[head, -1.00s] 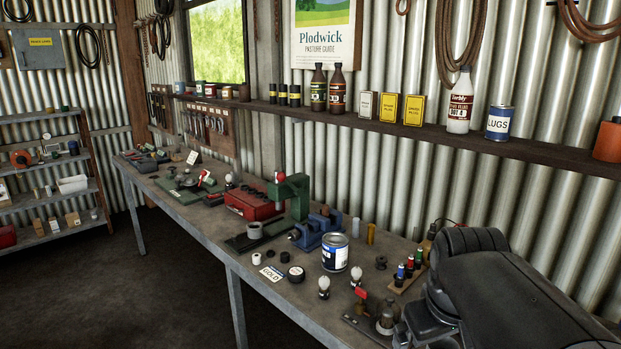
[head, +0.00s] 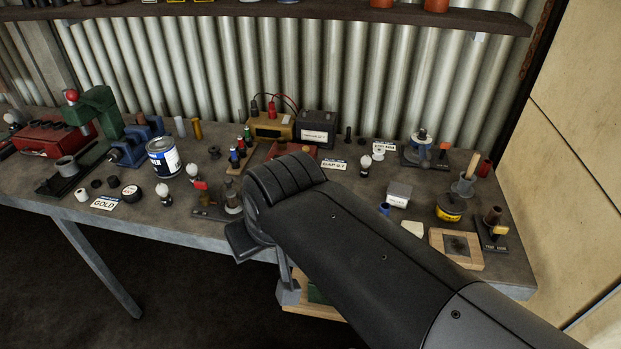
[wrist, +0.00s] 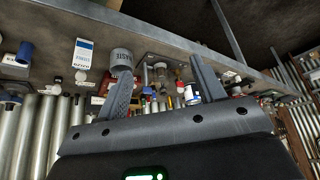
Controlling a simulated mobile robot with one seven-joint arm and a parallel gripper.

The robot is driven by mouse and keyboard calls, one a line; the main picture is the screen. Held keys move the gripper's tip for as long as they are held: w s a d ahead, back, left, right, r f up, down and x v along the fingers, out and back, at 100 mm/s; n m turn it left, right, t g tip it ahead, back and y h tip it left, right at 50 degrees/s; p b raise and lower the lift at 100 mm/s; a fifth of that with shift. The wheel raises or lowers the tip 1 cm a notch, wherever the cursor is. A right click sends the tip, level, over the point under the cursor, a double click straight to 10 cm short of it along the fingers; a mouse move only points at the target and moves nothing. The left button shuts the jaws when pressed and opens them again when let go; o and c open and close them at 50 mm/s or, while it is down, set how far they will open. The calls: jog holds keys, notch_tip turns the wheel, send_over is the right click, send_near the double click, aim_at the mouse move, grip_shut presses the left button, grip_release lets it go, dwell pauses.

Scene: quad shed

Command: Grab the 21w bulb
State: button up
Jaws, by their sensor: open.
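Several small bulb-like items with white round tops and dark bases stand on the bench (head: 330,200). One bulb (head: 163,192) is in front of the white-and-blue can (head: 163,158). Another bulb (head: 193,172) is just right of that can, and a third bulb (head: 365,164) stands right of the middle, beyond my arm. No 21w marking is readable, so I cannot tell which is the 21w bulb. In the wrist view my gripper (wrist: 163,82) is open, its two fingers apart with nothing seen held between them. In the head view my arm hides much of the bench middle.
A green press (head: 98,112) and blue vise (head: 135,142) stand at the left. A dark battery box (head: 317,128) stands at the back. A wooden box (head: 456,248) and yellow tin (head: 450,208) are at the right. A shelf (head: 400,16) runs above the bench.

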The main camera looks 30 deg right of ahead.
jog(key=shift+c, duration=0.5)
jog(key=shift+w, duration=0.1)
jog(key=w+d+r+m+g+h, duration=0.1)
jog(key=w+d+m+g, duration=0.1)
jog(key=w+d, duration=0.45)
jog(key=w+d+f+m+g, duration=0.1)
jog(key=w+d+f, duration=0.1)
jog(key=d, duration=0.5)
jog(key=w+d+f+m+g, duration=0.1)
jog(key=w+d+f, duration=0.2)
jog(key=w+d, duration=0.2)
jog(key=w+d+f+m+g+y, duration=0.1)
jog(key=w+d+f, duration=0.2)
jog(key=d, duration=0.6)
jog(key=shift+w+g, duration=0.3)
jog(key=shift+w, duration=0.25)
jog(key=shift+d+f, duration=0.25)
jog(key=shift+f, duration=0.05)
jog(key=f, duration=1)
jog(key=shift+w+d+f, duration=0.1)
jog(key=shift+d+f, duration=0.15)
jog(key=shift+f, duration=0.1)
